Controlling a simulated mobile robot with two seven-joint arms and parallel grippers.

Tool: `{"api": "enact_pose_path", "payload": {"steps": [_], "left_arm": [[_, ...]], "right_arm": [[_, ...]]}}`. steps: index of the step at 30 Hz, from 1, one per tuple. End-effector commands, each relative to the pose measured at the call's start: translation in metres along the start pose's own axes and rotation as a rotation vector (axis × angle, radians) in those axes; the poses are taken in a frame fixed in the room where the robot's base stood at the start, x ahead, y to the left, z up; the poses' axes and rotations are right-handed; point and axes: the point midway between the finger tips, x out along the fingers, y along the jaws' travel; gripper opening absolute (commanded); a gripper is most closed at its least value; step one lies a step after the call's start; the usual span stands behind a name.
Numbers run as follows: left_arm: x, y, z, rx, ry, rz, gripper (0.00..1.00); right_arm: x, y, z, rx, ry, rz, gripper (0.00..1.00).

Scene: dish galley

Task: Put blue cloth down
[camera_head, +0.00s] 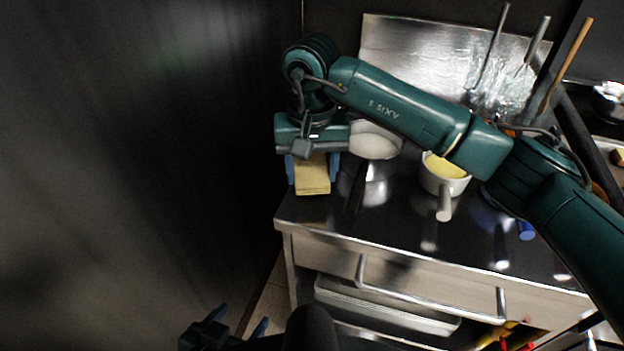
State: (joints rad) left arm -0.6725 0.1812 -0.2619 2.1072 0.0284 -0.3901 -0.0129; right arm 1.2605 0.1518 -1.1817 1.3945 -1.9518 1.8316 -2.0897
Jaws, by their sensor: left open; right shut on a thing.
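My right gripper (312,168) reaches in from the right across the steel counter (330,222). Its blue fingers are on either side of a tan, block-like thing (313,180) and are shut on it at the counter's left end. I cannot tell whether this thing touches the counter. No blue cloth can be made out. A small blue piece (526,231) shows at the right, under my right arm, mostly hidden. My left gripper (241,320) is low at the bottom edge, in front of the counter, open and empty with its blue fingertips apart.
A white bowl (374,142) stands right of my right gripper. A white pan with yellow contents (445,185) has its handle toward the counter's front. Long-handled tools (494,45) stand at the back. A rail (430,302) and a metal tray (385,308) are below. A dark wall fills the left.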

Motion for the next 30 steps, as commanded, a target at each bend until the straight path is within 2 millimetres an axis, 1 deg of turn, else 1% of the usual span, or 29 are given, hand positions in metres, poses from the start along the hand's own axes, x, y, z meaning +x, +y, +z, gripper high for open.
{"api": "enact_pose_path", "payload": {"steps": [4,9,17,20,21,28,30], "left_arm": [[-0.001,-0.002,0.000,-0.004,-0.005,-0.005,0.68],[-0.002,-0.003,-0.003,-0.007,-0.008,-0.010,0.68],[-0.001,-0.003,0.002,-0.007,-0.014,-0.012,0.68],[0.002,-0.003,0.005,-0.007,-0.013,-0.011,0.68],[0.001,-0.003,0.003,-0.007,-0.012,-0.010,0.68],[0.000,-0.002,-0.002,-0.006,-0.003,-0.007,0.68],[0.000,-0.001,-0.003,-0.005,-0.001,-0.006,0.68]], "right_arm": [[0.013,0.000,0.001,0.001,-0.002,-0.001,0.36],[0.036,-0.001,0.001,0.000,-0.003,-0.002,0.36],[0.039,0.000,0.000,-0.001,0.001,-0.001,0.36],[0.043,0.000,0.000,-0.001,0.001,-0.001,0.36],[0.041,0.000,0.000,-0.001,0.001,-0.001,0.57],[0.041,0.000,0.000,0.000,0.000,-0.001,0.76],[0.041,0.000,0.000,0.000,0.000,-0.001,0.76]]}}
